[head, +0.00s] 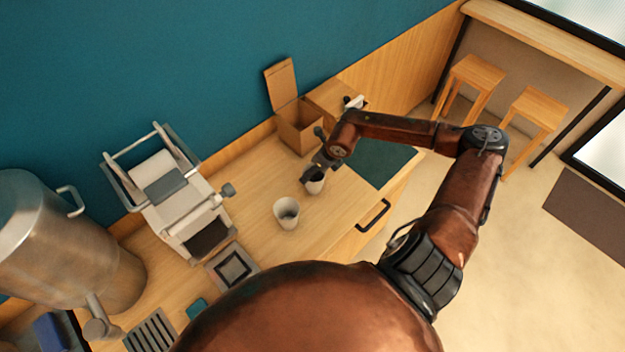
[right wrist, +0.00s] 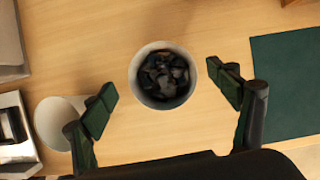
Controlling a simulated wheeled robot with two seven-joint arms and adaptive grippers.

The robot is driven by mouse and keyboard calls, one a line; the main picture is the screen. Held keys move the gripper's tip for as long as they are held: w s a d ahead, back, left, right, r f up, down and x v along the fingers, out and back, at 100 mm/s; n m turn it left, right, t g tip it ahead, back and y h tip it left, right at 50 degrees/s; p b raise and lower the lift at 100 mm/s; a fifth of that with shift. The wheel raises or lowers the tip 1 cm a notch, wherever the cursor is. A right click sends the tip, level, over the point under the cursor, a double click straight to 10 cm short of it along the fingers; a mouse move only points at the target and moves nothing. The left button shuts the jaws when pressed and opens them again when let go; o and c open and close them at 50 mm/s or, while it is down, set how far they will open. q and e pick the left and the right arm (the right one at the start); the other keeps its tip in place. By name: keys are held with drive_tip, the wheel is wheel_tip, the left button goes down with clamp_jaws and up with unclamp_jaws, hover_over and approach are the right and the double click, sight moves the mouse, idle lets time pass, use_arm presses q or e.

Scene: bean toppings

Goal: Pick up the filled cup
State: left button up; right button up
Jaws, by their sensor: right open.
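The filled cup (right wrist: 138,88) is light grey and holds dark lumps. It stands upright on the wooden counter, between and slightly beyond the open fingers of my right gripper (right wrist: 165,95) in the right wrist view. In the head view the filled cup (head: 315,185) is partly hidden by my right gripper (head: 314,176), which is right at it. A second light cup (head: 287,212) stands nearer in the head view. This second cup also shows at left in the right wrist view (right wrist: 52,122), partly behind a finger. My left gripper is not in view.
A wooden box with its lid up (head: 298,128) stands behind the cups. A dark green mat (head: 378,162) lies to the right. A white and grey machine (head: 172,190) stands to the left, with a metal urn (head: 60,240) further left. Bare counter surrounds the filled cup.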

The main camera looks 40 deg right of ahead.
sight(314, 176)
drive_tip(key=f, duration=0.1)
drive_tip(key=f+p, duration=0.1)
drive_tip(key=f, duration=0.3)
drive_tip(key=shift+w+d+f, duration=0.1)
drive_tip(key=shift+w+d, duration=0.05)
drive_tip(key=shift+w, duration=0.2)
drive_tip(key=shift+w+f, duration=0.15)
drive_tip(key=shift+f, duration=0.15)
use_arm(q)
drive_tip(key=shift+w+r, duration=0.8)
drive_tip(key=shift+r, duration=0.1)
use_arm(e)
drive_tip(key=shift+c, duration=0.4)
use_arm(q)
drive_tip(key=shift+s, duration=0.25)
use_arm(e)
drive_tip(key=shift+r, duration=0.1)
drive_tip(key=c, duration=1.6)
